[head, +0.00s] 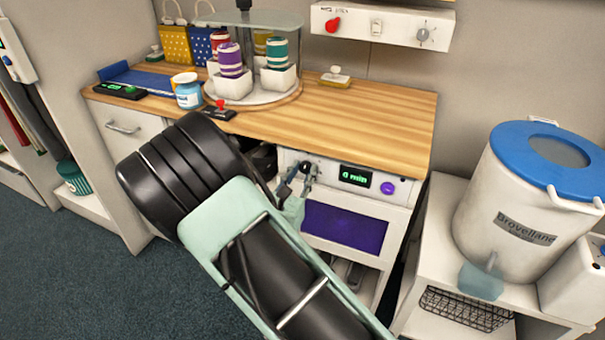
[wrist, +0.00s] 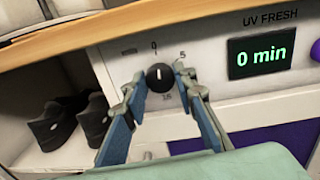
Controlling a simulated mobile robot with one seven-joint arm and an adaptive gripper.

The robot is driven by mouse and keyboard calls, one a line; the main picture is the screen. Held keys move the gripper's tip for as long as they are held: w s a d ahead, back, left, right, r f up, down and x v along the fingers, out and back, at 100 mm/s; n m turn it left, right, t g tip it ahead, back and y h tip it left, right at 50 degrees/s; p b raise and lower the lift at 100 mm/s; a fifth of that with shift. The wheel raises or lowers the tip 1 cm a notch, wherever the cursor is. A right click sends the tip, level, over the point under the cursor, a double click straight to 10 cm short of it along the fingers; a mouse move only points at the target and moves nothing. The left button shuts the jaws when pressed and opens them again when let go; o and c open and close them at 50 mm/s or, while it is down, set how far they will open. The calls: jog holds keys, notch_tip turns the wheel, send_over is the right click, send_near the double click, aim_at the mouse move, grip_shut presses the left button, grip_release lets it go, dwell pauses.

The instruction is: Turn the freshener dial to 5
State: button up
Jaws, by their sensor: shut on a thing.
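The freshener dial (wrist: 160,74) is a small black knob with a white mark pointing up, toward the printed 0. A 5 is printed at its upper right and a 15 below it. My gripper (wrist: 158,80) has one finger on each side of the dial and is shut on it. In the head view my gripper (head: 297,174) is at the front panel of the freshener (head: 320,166), and the dial cannot be made out there. The green display (wrist: 262,54) reads "0 min"; it also shows in the head view (head: 355,175).
A purple button (head: 387,188) sits right of the display, with a purple window (head: 345,227) below. The wooden counter (head: 375,125) overhangs the panel. Black shoes (wrist: 55,122) stand in an open compartment at left. A white tank with blue lid (head: 520,205) stands at right.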

jog(key=m+b, duration=0.1)
jog(key=m, duration=0.1)
jog(key=m+b, duration=0.1)
jog(key=m, duration=0.1)
jog(key=m+b, duration=0.2)
jog(key=shift+d+f, duration=0.1)
jog(key=shift+f, duration=0.2)
jog(key=m+b, duration=0.3)
jog(key=m, duration=0.1)
jog(key=shift+r+h+b, duration=0.1)
jog(key=shift+h+b, duration=0.2)
jog(key=shift+b, duration=0.1)
jog(key=shift+m, duration=0.4)
jog(key=o, duration=1.2)
jog(key=shift+r, duration=0.1)
jog(key=shift+c, duration=0.2)
jog(key=shift+s, duration=0.1)
jog(key=v, duration=1.2)
jog(key=shift+f, duration=0.2)
